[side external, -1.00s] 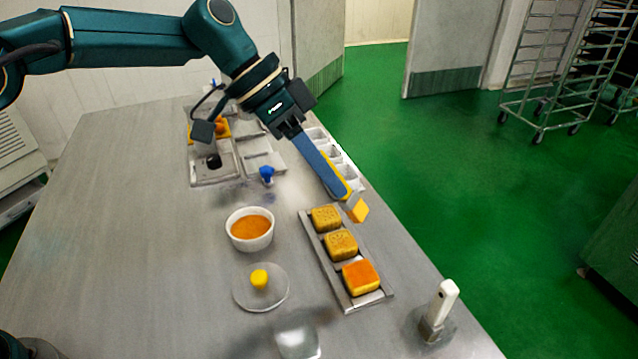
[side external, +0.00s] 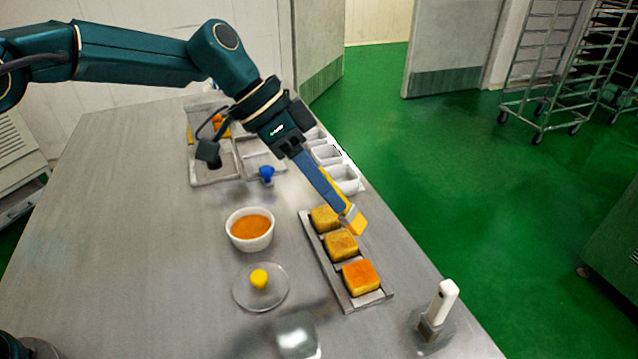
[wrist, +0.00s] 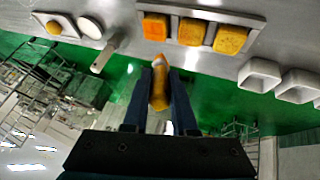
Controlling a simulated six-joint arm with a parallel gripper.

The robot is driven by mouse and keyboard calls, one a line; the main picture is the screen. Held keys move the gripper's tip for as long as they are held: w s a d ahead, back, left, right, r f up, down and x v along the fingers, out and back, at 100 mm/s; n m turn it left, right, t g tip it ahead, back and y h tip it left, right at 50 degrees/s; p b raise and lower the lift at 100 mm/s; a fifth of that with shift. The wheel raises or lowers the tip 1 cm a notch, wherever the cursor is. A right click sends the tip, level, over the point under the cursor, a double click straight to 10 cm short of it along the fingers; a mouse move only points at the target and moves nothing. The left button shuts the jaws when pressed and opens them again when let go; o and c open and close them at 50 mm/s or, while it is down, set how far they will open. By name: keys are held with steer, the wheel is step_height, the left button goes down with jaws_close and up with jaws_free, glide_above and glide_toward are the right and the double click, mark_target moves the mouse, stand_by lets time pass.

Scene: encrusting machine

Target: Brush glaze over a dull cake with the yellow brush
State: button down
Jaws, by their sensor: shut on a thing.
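My gripper (side external: 322,188) is shut on the yellow brush (side external: 343,203), its long blue fingers slanting down to the right. The brush also shows between the fingers in the wrist view (wrist: 160,88). Its pale yellow head (side external: 355,222) is beside the far and middle cakes, seemingly above the tray's right edge; I see no clear contact. Three square cakes sit in a row on a metal tray (side external: 352,304). The near cake (side external: 361,277) has a bright orange top. The middle cake (side external: 341,245) and far cake (side external: 324,217) look duller and browner. The white bowl (side external: 249,241) holds orange glaze.
A white-handled tool (side external: 439,308) stands at the table's right edge. White containers (side external: 345,180) line the edge behind the tray. The table's left side is clear.

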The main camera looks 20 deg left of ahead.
steer(key=f, duration=0.5)
steer(key=shift+w+a, duration=0.2)
steer(key=shift+w, duration=0.05)
steer(key=shift+w+a, duration=1.95)
steer(key=shift+a, duration=0.05)
steer(key=shift+s+d, duration=1.75)
steer(key=shift+s+d+f, duration=0.1)
steer(key=shift+s+d, duration=0.4)
steer(key=shift+w+a, duration=1.85)
steer(key=shift+a, duration=0.85)
steer(key=shift+s+d, duration=2.25)
steer(key=shift+d, duration=0.05)
steer(key=shift+a+r, duration=0.1)
steer(key=shift+r, duration=4.2)
